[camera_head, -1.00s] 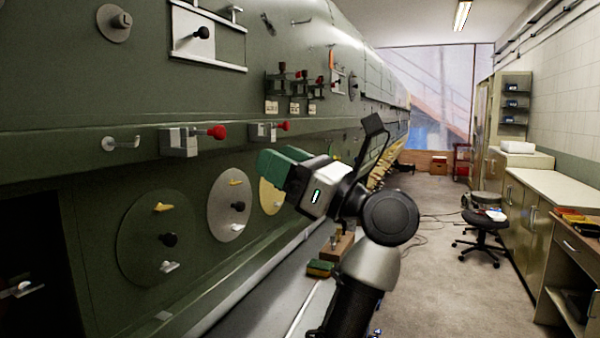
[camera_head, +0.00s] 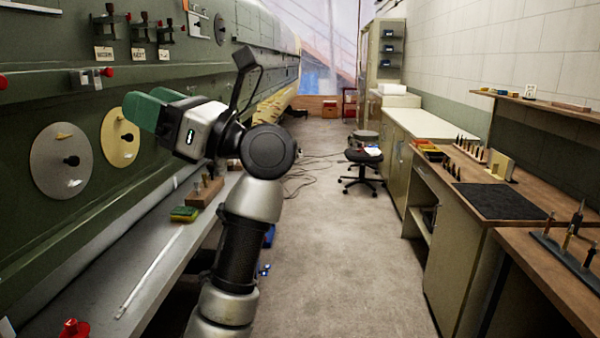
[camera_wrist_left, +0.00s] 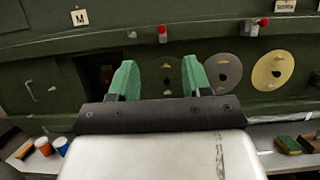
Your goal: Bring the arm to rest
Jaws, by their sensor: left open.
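My left gripper (camera_head: 142,110) has green fingers and a white and dark body. In the head view it is raised in front of the green fuselage wall (camera_head: 30,110), pointing left toward it. In the left wrist view its two green fingers (camera_wrist_left: 157,82) stand apart with nothing between them, and the fuselage panel (camera_wrist_left: 210,40) shows beyond. A round grey disc (camera_head: 62,160) and a yellow disc (camera_head: 120,136) are on the wall near the gripper. My right gripper is not in view.
A grey ledge (camera_head: 150,270) runs below the fuselage, with a sponge (camera_head: 184,214) and a wooden block (camera_head: 207,192) on it. A stool (camera_head: 363,157) stands on the open floor (camera_head: 340,260). A workbench (camera_head: 540,215) lines the right wall.

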